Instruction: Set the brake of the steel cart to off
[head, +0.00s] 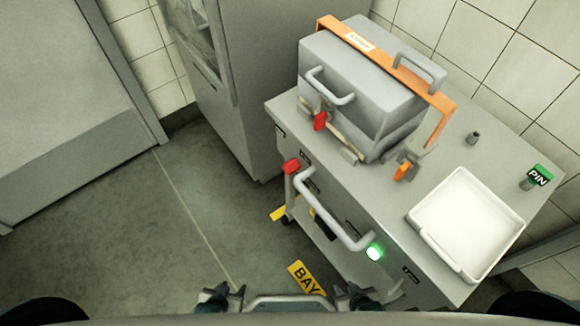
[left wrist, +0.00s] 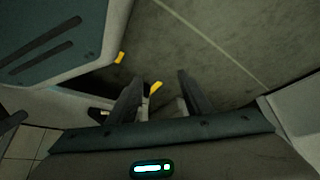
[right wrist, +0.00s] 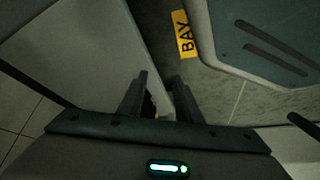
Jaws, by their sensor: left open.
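The steel cart (head: 345,250) stands right of centre in the head view. A lever with a red knob (head: 291,167) sticks up at its left front corner, beside the grey push handle (head: 335,212). A green light (head: 375,252) glows by the handle's near end. Which setting the brake is in, I cannot tell. My left gripper (head: 222,297) is at the bottom edge of the head view, left of the cart and apart from it; its fingers are apart and empty in the left wrist view (left wrist: 157,76). My right gripper (head: 358,297) is low by the cart's near end; its fingers are apart and empty in the right wrist view (right wrist: 160,80).
A grey box with an orange strap (head: 360,90) and a white tray (head: 468,222) sit on the cart top. A green PIN block (head: 540,174) is at the right. A yellow BAY floor sign (head: 306,278) lies between my grippers. Floor is clear on the left.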

